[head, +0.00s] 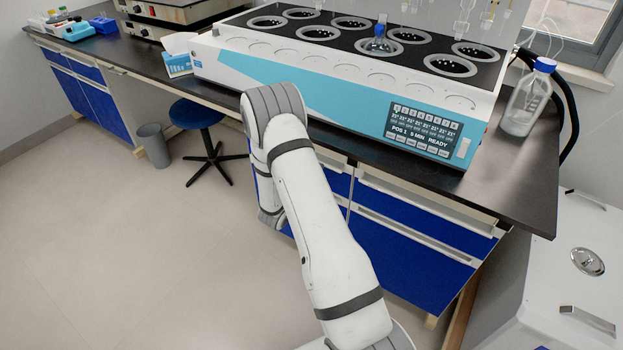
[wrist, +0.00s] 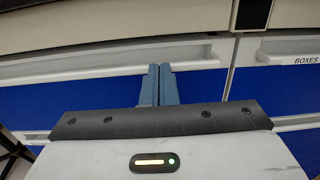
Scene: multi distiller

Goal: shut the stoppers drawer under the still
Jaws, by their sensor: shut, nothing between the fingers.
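The still (head: 290,75), a long white and light-blue unit with a display, stands on the dark bench. Under it are blue drawer fronts with pale handle ledges. In the wrist view, my gripper (wrist: 160,69) is shut and empty, its fingertips at the pale ledge (wrist: 100,65) of a blue drawer front (wrist: 75,103). I cannot tell whether they touch it. No stoppers label is readable, and I cannot tell how far this drawer stands out. In the head view my arm hides the gripper and part of the drawers.
A drawer labelled BOXES (wrist: 288,85) is to the right, beyond a narrow gap. A blue stool (head: 197,113) and a grey bin (head: 153,145) stand left of my arm. A blue-capped bottle (head: 525,98) is at the bench's right end. The floor at left is clear.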

